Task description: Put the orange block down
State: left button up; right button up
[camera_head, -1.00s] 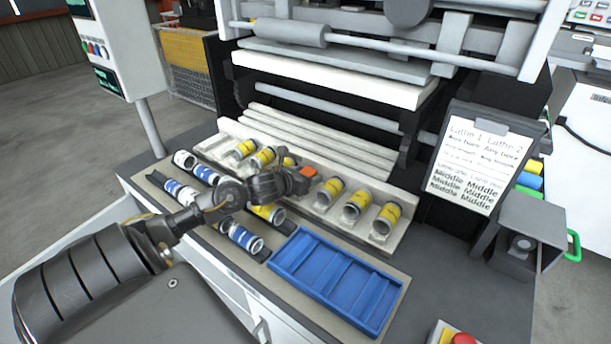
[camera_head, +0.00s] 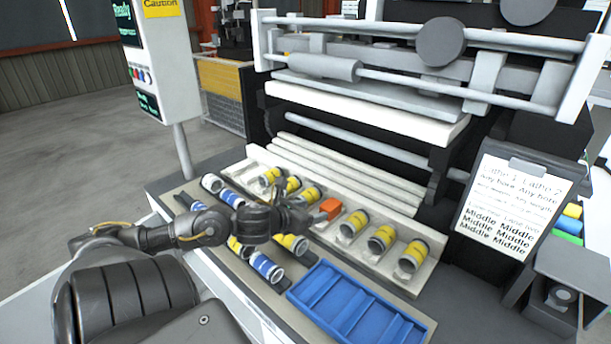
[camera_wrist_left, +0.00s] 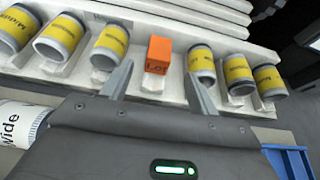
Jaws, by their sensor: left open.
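The orange block (camera_head: 331,208) sits in a slot of the pale rack (camera_head: 417,283), between yellow-banded cylinders. In the left wrist view the orange block (camera_wrist_left: 159,55) stands upright with dark lettering on its front face. My left gripper (camera_head: 308,217) is just in front of the block, to its left in the head view. In the wrist view its two fingers (camera_wrist_left: 158,88) are spread apart, with the block beyond and between their tips, apart from both. The gripper is open and empty. My right gripper is not in view.
Blue- and yellow-banded cylinders (camera_head: 265,267) lie in dark holders in front. An empty-looking blue divided tray (camera_head: 350,305) lies to the right. White rollers (camera_head: 340,170) run behind the rack.

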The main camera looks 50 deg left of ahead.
pick_arm(q)
jog(key=shift+v, duration=0.75)
